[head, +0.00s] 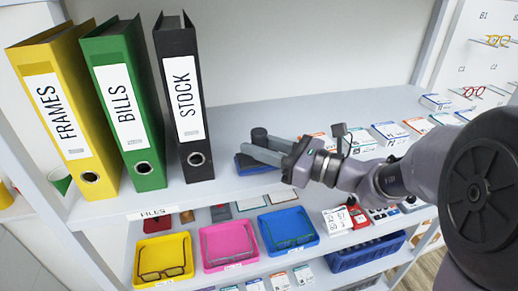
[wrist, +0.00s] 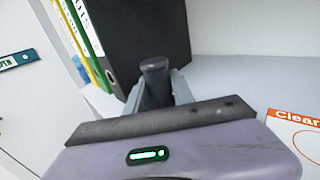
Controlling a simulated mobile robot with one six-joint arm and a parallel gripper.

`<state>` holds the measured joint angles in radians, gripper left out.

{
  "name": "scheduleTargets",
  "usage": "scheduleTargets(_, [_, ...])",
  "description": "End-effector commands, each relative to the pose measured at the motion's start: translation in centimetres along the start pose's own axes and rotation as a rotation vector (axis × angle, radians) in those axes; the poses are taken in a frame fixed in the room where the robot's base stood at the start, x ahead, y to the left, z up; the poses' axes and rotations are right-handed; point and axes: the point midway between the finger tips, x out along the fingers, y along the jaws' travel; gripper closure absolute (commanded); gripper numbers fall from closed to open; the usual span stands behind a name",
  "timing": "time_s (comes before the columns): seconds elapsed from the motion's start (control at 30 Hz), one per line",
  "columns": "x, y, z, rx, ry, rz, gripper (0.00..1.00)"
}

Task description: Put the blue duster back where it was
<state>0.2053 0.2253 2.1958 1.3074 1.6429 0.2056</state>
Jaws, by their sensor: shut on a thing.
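The blue duster (head: 244,164) has a flat blue base and a dark upright knob. In the head view it is at the upper shelf's front, just right of the black STOCK binder (head: 183,100). My gripper (head: 259,145) is shut on its knob, reaching in from the right. The wrist view shows the dark knob (wrist: 155,72) between my two fingers, in front of the black binder (wrist: 130,35); the blue base is hidden there. I cannot tell whether the base touches the shelf.
A green BILLS binder (head: 123,105) and a yellow FRAMES binder (head: 66,115) stand further left. Small white boxes (head: 390,131) line the shelf to the right. Below are yellow (head: 145,247), pink (head: 214,262) and blue (head: 314,238) trays with glasses. The shelf behind my gripper is clear.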

Motion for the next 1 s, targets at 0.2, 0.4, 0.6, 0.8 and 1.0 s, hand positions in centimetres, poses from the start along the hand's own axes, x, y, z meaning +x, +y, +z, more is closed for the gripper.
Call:
scheduleTargets(0.2, [-0.1,0.0,-0.2,-0.002,-0.001,0.000,1.00])
scheduleTargets(0.4, [-0.1,0.0,-0.6,-0.002,-0.001,0.000,0.61])
scheduleTargets(0.6, [-0.1,0.0,-0.6,-0.002,-0.001,0.000,0.49])
scheduleTargets(0.8, [-0.1,0.0,-0.2,-0.002,-0.001,0.000,0.49])
scheduleTargets(1.0, [-3.7,-0.1,-0.1,-0.001,0.000,-0.007,0.49])
